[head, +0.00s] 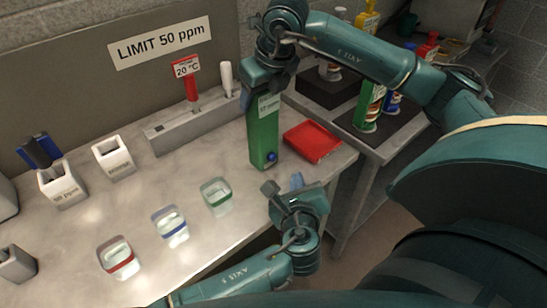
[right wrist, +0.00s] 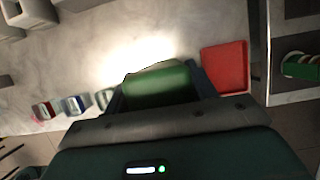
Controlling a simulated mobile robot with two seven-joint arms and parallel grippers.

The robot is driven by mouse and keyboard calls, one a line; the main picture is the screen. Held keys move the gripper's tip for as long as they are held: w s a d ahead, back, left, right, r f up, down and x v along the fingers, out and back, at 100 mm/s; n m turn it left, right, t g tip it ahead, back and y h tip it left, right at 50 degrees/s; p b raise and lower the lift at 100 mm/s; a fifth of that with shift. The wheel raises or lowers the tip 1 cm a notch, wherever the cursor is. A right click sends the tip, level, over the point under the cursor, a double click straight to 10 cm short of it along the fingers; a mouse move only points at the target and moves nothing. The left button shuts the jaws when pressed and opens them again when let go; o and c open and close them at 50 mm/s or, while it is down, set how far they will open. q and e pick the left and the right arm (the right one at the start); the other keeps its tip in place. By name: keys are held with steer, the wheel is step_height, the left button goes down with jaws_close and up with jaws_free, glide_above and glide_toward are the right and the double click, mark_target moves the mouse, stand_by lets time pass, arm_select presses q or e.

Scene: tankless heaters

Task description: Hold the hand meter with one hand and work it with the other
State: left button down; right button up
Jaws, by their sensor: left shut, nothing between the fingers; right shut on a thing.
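The green hand meter (head: 263,132) is upright in the head view, with a pale label near its top and a blue button (head: 271,157) low on its face. My right gripper (head: 266,88) is shut on its upper end from above. The meter's green top (right wrist: 160,82) shows between the fingers in the right wrist view. I cannot tell whether its lower end touches the table. My left gripper (head: 296,184) is shut and empty, with its blue fingertips a little below and right of the button, apart from the meter.
A red tray (head: 312,141) lies right of the meter. Cups with green (head: 216,193), blue (head: 170,226) and red (head: 117,258) rims stand to the left. A grey rack (head: 190,128) holds a red 20 °C thermometer (head: 189,82). Bottles stand on a side shelf (head: 385,148).

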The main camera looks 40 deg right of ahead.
stand_by(0.4)
steer(key=o, duration=1.5)
